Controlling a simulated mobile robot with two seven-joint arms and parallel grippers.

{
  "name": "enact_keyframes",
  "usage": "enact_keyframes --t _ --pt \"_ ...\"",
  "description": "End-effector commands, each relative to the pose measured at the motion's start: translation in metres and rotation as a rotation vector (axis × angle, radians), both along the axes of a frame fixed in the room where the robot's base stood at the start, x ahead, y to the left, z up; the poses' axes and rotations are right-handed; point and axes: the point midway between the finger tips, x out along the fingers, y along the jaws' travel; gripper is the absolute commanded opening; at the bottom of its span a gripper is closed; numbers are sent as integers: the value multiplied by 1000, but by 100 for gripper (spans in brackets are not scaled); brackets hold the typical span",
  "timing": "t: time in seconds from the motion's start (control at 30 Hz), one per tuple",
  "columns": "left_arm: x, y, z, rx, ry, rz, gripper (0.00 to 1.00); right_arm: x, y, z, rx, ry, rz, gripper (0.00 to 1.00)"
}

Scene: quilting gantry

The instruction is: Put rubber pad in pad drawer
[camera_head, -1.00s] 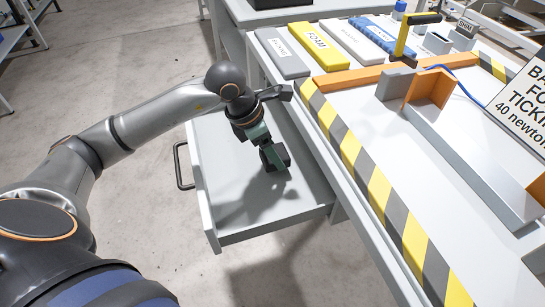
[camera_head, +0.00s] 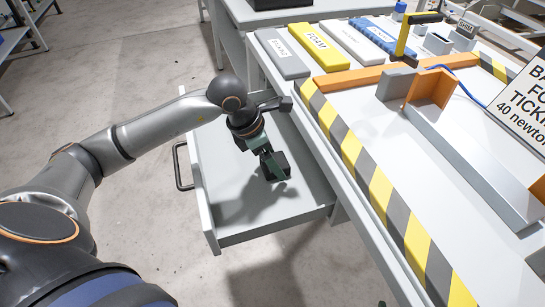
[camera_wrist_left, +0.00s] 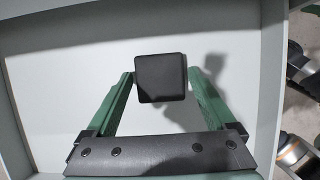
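The rubber pad is a small black square block (camera_wrist_left: 160,77) seen between the fingertips in the left wrist view. It also shows as a dark block (camera_head: 276,166) inside the open pad drawer (camera_head: 225,233) in the head view. My left gripper (camera_head: 265,153) reaches down into the drawer. Its green fingers (camera_wrist_left: 162,82) are spread to either side of the pad, with a narrow gap showing at each side, so it looks open. I cannot tell for sure whether the pad rests on the drawer floor. My right gripper is not in view.
The bench edge with yellow and grey stripes (camera_head: 365,180) runs right of the drawer. Grey, yellow FOAM (camera_head: 315,46), white and blue blocks lie on the bench. A drawer handle (camera_head: 181,166) sticks out at left. Drawer floor around the pad is clear.

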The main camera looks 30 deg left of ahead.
Motion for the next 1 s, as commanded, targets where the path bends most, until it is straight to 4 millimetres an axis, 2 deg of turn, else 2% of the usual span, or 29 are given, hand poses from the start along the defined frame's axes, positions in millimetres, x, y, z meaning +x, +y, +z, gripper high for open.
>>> enact_keyframes --t 0.1,0.43,0.5,0.63,0.8,1.0 --pt "0 0 0 0 0 0 100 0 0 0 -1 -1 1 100" --pt "0 0 2 0 0 0 100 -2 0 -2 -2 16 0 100" --pt "0 1 6 0 -1 0 100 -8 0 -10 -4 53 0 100" --pt "-8 9 33 3 -4 2 100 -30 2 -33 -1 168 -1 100" --pt "-20 19 69 4 -4 2 100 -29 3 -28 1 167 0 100" --pt "-30 26 101 1 -2 2 100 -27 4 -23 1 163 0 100"
